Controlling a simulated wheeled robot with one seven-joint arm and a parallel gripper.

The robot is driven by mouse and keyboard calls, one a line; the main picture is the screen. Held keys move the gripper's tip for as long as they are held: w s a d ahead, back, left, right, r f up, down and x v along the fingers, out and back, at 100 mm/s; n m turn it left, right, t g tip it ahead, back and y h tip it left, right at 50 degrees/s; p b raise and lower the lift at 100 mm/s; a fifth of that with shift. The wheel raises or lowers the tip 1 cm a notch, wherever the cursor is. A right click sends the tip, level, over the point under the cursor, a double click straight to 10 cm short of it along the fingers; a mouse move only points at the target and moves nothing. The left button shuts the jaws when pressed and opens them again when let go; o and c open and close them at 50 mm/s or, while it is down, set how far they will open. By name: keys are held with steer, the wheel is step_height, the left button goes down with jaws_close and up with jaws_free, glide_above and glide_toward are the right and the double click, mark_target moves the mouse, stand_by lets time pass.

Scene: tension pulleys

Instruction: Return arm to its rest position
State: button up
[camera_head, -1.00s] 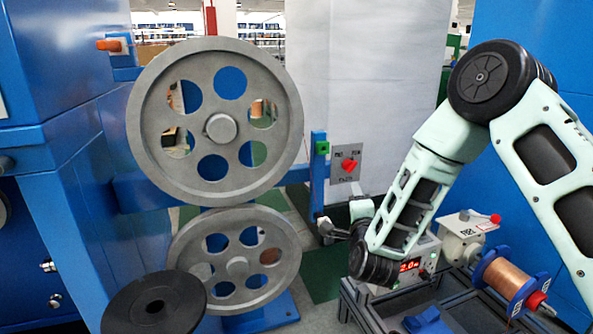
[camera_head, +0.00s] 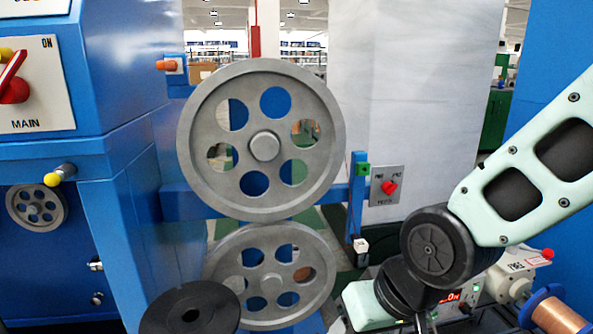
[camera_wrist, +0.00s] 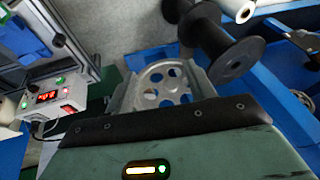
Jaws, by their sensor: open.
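My gripper (camera_wrist: 160,85) shows in the wrist view as two grey fingers spread apart with nothing between them; a grey spoked pulley wheel shows beyond the gap. In the head view my arm is folded at the right, its black joint low and the gripper itself not clearly visible. The large upper pulley (camera_head: 264,148) and the lower pulley (camera_head: 236,262) stand on the blue machine at centre, clear of my arm.
A black spool (camera_head: 191,312) is at the front, left of centre. A copper wire spool (camera_head: 560,315) and a device with a red display (camera_head: 450,297) are near my arm at the right. A panel with a red knob (camera_head: 388,187) stands behind.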

steer(key=s+d+r+n+g+h, duration=0.2)
steer(key=s+d+n+g+h, duration=0.3)
steer(key=s, duration=0.6)
step_height(320, 180, up, 38)
steer(key=t+y+p, duration=0.2)
steer(key=p, duration=3.6)
steer(key=shift+w+d+m, duration=0.25)
steer(key=shift+m, duration=0.15)
steer(key=shift+f, duration=0.1)
